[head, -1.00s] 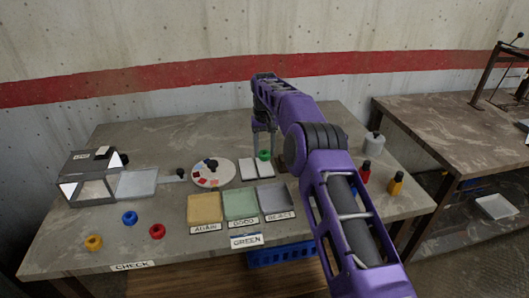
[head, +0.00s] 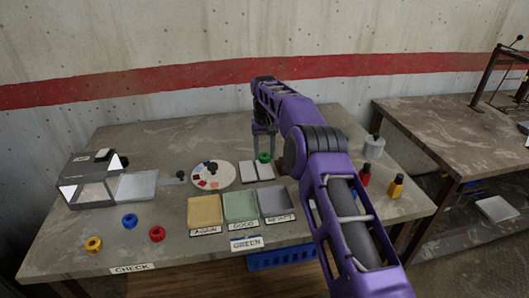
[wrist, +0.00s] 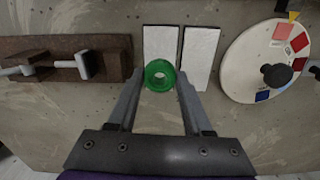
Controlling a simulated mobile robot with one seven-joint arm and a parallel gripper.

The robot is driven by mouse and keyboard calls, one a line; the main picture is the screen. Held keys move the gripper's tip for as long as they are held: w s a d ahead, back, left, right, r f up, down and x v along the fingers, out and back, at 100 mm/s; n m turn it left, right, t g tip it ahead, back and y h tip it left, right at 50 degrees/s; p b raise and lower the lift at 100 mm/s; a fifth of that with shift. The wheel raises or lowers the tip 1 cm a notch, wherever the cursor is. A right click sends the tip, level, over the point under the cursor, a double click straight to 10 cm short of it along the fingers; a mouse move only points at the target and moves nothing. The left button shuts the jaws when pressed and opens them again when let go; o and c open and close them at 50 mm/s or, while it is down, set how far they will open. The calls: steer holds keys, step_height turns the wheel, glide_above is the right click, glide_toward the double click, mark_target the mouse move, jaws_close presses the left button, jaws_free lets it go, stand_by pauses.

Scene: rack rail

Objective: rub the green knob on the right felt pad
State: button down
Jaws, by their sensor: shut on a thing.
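The green knob (head: 264,157) is a ring with a hole in its middle. My gripper (wrist: 160,84) is shut on it, one finger on each side. The right felt pad (head: 266,172) is a white rectangle, the right one of two side by side. In the wrist view, turned around, it is the left pad (wrist: 160,42). The knob overlaps that pad's edge on the side away from the head camera. Whether it touches the pad or hovers just above it, I cannot tell. The left felt pad (head: 247,172) is bare.
A round palette (head: 225,178) with colour patches lies beside the pads. A brown block with pale metal pegs (wrist: 70,62) stands on the other side. Yellow (head: 205,209), green (head: 240,206) and grey (head: 275,201) trays sit nearer. Blue, red and yellow rings lie at front left; bottles stand at right.

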mark_target(265, 157)
steer(key=shift+s+f+b, duration=0.1)
steer(key=shift+f+b, duration=0.55)
steer(key=shift+f, duration=0.55)
steer(key=shift+f, duration=0.3)
stand_by(0.7)
steer(key=shift+s+d+f+b, duration=0.15)
steer(key=shift+s+b, duration=0.2)
steer(key=shift+b, duration=0.4)
steer(key=shift+s+d+b, duration=0.15)
steer(key=shift+s+b, duration=0.4)
steer(key=shift+s+d+b, duration=0.15)
steer(key=shift+s+b, duration=0.35)
steer(key=shift+b, duration=0.05)
steer(key=shift+w+r+p, duration=0.1)
steer(key=shift+r+p, duration=0.1)
steer(key=shift+p, duration=0.2)
